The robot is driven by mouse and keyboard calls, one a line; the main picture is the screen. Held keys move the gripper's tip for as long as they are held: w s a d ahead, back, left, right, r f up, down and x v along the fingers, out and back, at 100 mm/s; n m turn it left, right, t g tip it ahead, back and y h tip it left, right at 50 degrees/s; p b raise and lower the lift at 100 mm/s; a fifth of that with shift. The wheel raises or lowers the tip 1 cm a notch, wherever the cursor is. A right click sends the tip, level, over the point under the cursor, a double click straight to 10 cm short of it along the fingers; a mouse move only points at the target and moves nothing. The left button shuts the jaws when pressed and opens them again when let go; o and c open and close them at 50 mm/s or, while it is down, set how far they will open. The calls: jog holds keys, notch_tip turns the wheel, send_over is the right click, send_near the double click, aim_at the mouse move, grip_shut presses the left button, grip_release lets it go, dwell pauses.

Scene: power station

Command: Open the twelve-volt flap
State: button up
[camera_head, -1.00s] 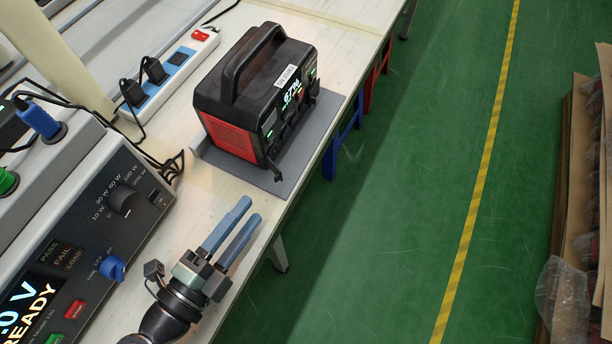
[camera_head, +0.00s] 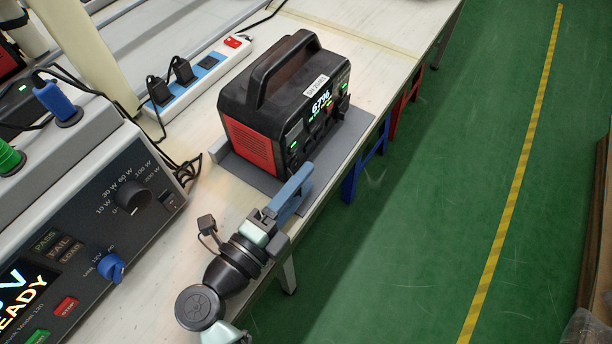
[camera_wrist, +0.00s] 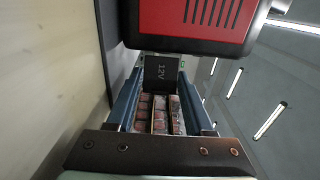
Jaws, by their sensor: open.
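The power station (camera_head: 292,97) is a black box with a red vented side and a top handle. Its front, with a lit display, faces right, towards the table edge. My gripper (camera_head: 303,175) is open at the near lower front corner. In the wrist view, a dark flap marked 12V (camera_wrist: 161,72) stands out from beside the red side (camera_wrist: 190,20). It lies between my gripper's two blue fingers (camera_wrist: 159,88), near their tips; I cannot tell whether they touch it. In the head view, the fingers hide the flap.
The station stands on a grey mat (camera_head: 352,150) on a pale table (camera_head: 215,205). A tester (camera_head: 95,225) with knobs and a power strip (camera_head: 200,75) with plugs are to the left. The table edge and green floor (camera_head: 430,180) lie to the right.

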jog(key=shift+x, duration=0.75)
grip_shut()
jog(key=shift+a+r+m+g+h+p, duration=0.1)
jog(key=shift+m+g+h+p, duration=0.4)
jog(key=shift+m+g+h, duration=0.3)
jog(key=shift+s+a+m+g+h, duration=0.1)
jog(key=shift+s+m+g+h, duration=0.1)
jog(key=shift+m+g+h, duration=0.35)
jog(key=shift+s+a+m+g+h, duration=0.1)
jog(key=shift+s+m+g+h, duration=0.05)
jog(key=shift+m+g+h, duration=0.4)
grip_release()
